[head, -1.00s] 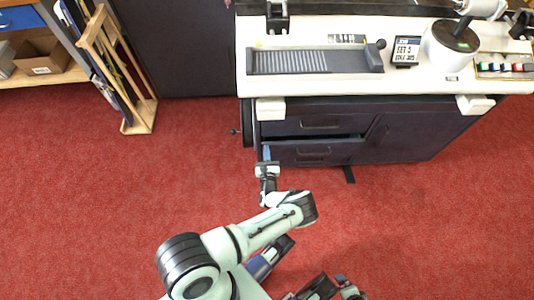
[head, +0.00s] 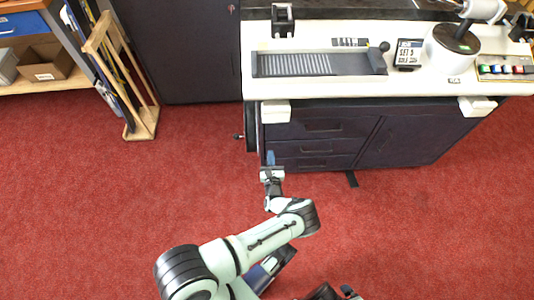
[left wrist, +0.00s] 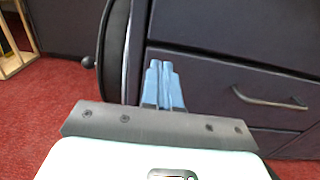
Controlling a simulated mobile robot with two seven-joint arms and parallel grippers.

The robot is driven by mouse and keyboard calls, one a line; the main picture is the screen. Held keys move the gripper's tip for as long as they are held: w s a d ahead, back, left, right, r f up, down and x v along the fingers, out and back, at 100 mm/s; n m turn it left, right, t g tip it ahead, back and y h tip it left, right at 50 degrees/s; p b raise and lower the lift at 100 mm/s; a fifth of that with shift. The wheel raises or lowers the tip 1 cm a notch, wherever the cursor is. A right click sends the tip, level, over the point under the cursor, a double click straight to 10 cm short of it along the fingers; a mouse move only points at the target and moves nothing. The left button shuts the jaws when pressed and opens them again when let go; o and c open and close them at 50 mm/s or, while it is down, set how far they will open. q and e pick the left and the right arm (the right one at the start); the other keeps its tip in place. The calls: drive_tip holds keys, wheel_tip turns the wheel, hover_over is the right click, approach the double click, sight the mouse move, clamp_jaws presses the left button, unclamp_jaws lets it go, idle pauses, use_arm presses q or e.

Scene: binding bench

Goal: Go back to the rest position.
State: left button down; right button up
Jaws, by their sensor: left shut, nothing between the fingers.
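My left gripper (head: 270,158) is shut and empty, its blue fingertips together, close in front of the left edge of the dark cabinet. In the left wrist view the fingers (left wrist: 162,85) point at the cabinet front, left of a drawer handle (left wrist: 268,98). I cannot tell whether the tips touch it. The cabinet's drawers (head: 312,147) look flush with the front. My left arm reaches up from the bottom of the head view. My right gripper cannot be made out.
The bench top (head: 300,88) above the cabinet carries a dark ridged tray (head: 320,64), a sign (head: 408,53) and a white round device (head: 450,48). A black round wheel-like part (head: 251,128) stands at the cabinet's left side. A wooden rack (head: 143,122) stands farther left. Red carpet is clear around.

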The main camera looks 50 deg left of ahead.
use_arm(q)
drive_tip(key=p+v, duration=0.2)
drive_tip(key=v, duration=0.8)
use_arm(e)
drive_tip(key=shift+g, duration=0.5)
drive_tip(key=shift+s+a+r, duration=0.45)
drive_tip(key=shift+s+r, duration=0.15)
drive_tip(key=shift+s, duration=0.25)
drive_tip(key=shift+s+a+r, duration=0.4)
drive_tip(key=shift+s+r, duration=0.15)
drive_tip(key=shift+s, duration=0.25)
use_arm(q)
drive_tip(key=shift+s, duration=0.15)
